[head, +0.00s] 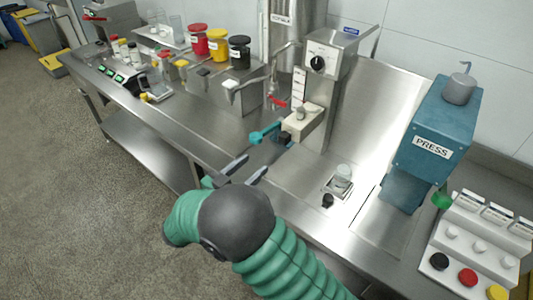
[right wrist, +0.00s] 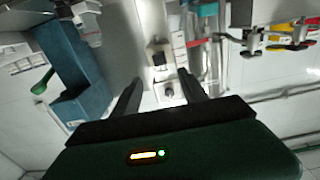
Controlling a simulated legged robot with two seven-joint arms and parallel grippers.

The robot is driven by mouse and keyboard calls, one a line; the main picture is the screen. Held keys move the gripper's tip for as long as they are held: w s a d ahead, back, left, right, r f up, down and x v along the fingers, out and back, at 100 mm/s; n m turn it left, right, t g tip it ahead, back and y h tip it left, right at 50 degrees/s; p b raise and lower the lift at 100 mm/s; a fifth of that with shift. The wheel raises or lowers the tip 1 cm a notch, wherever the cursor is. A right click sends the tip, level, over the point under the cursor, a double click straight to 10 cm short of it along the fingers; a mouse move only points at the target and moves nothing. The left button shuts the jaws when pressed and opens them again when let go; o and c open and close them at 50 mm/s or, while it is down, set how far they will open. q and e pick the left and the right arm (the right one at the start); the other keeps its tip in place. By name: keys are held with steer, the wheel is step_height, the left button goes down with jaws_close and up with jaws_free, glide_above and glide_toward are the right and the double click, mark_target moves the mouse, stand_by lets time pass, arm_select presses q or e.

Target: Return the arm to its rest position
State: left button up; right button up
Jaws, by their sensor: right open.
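My right arm (head: 285,262), green and ribbed with a dark grey wrist, reaches in from the bottom of the head view. Its right gripper (head: 247,171) is open in front of the colloid mill, with nothing between the fingers. The right wrist view shows the two dark fingers (right wrist: 158,92) spread apart. The colloid mill (head: 327,66) is a silver column with a black knob, and a teal-handled part (head: 265,133) sticks out at its lower left, beyond the fingertips. My left gripper is not in view.
A blue press (head: 436,138) with a green handle stands at the right, beside a white stand (head: 475,238) with coloured caps. Red, yellow and black jars (head: 218,42) stand at the back.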

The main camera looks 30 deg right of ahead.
steer(key=v, duration=0.2)
steer(key=shift+a, duration=0.3)
steer(key=shift+d, duration=0.1)
steer(key=w+a+f+n+t+y, duration=0.1)
steer(key=w+a+n+t+y, duration=0.1)
steer(key=w+n+t+y, duration=0.7)
steer(key=s+f+n+g+y+p, duration=0.1)
steer(key=s+f+g, duration=0.4)
steer(key=s, duration=0.8)
steer(key=s+d+f+n+g+y, duration=0.1)
steer(key=s+f+n+g+y, duration=0.2)
steer(key=s, duration=1)
step_height(320, 180, down, 3)
steer(key=g+y, duration=0.3)
steer(key=g, duration=0.2)
steer(key=shift+s+d+r+y+p, duration=0.2)
steer(key=shift+s+r+y+p, duration=0.05)
steer(key=shift+s+y+p, duration=0.1)
